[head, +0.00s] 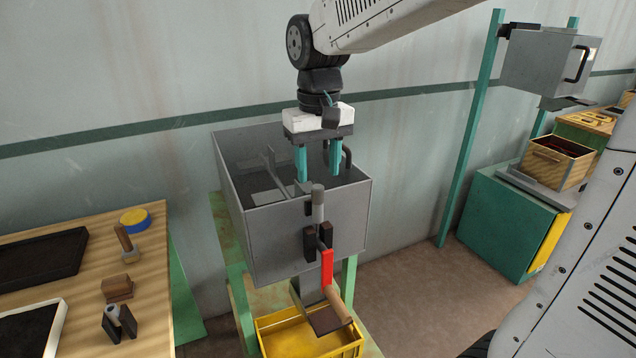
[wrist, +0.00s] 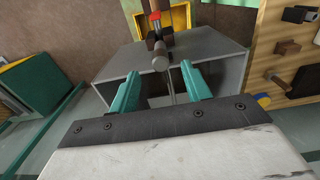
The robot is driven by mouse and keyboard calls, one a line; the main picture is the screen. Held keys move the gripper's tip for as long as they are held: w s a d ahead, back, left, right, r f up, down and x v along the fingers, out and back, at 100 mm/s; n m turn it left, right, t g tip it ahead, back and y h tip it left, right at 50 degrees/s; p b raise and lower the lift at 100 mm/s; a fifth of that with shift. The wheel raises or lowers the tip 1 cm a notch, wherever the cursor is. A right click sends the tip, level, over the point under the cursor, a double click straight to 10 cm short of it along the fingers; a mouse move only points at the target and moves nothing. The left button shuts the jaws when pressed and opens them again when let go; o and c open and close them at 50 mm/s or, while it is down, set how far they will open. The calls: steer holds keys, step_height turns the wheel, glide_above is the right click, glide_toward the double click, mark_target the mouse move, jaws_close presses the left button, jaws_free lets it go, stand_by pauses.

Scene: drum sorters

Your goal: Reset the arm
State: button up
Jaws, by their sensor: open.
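My gripper (head: 318,165) hangs from the arm over the open top of a grey metal box (head: 310,225), its teal fingers apart and pointing down. In the wrist view my gripper (wrist: 160,88) is open, with nothing between its fingers. The knob also shows in the wrist view (wrist: 160,60), just beyond the fingertips. I cannot tell whether the fingers touch the box.
A yellow tray (head: 275,345) sits below the box. A second grey box (head: 545,65) on green posts and a wooden crate (head: 560,162) are at right. The wall is close behind.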

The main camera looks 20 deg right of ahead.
steer(key=shift+r, duration=1)
steer(key=shift+s+f, duration=0.15)
steer(key=shift+f, duration=0.1)
steer(key=s+d+f, duration=0.1)
steer(key=s+f, duration=0.1)
steer(key=s, duration=0.8)
steer(key=s+d+f+t, duration=0.1)
steer(key=s+d+f, duration=0.1)
steer(key=s, duration=0.9)
steer(key=shift+s+f, duration=0.2)
steer(key=shift+f, duration=0.15)
